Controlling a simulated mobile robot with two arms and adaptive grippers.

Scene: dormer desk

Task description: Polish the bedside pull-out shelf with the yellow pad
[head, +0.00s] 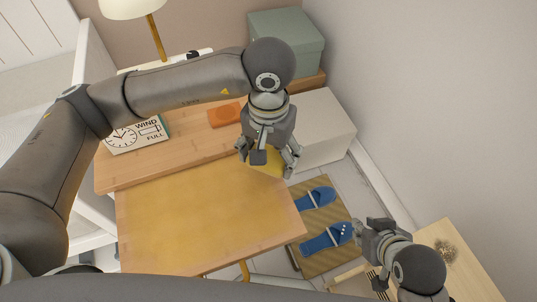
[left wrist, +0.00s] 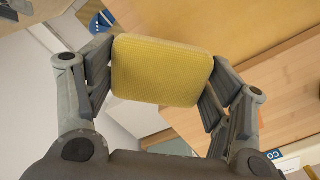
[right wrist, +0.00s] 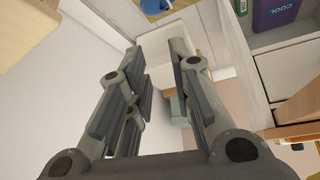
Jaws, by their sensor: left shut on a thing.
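The yellow pad (left wrist: 162,72) is held between the fingers of my left gripper (left wrist: 160,86), flat face toward the wrist camera. In the head view the left gripper (head: 266,155) is at the far right corner of the pull-out shelf (head: 200,225), partly hiding the pad (head: 268,170). Whether the pad touches the shelf I cannot tell. The shelf is light wood with a dull yellowish film over much of its top. My right gripper (head: 370,238) is off to the right, away from the shelf. Its fingers are apart and empty in the right wrist view (right wrist: 160,95).
The bedside top behind the shelf holds a clock-faced book (head: 137,135) and an orange item (head: 225,114). A white cabinet (head: 318,130), a green box (head: 287,40) and a lamp (head: 130,8) stand behind. Blue slippers (head: 327,238) lie on a mat (head: 308,262). A wooden surface (head: 465,270) is at right.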

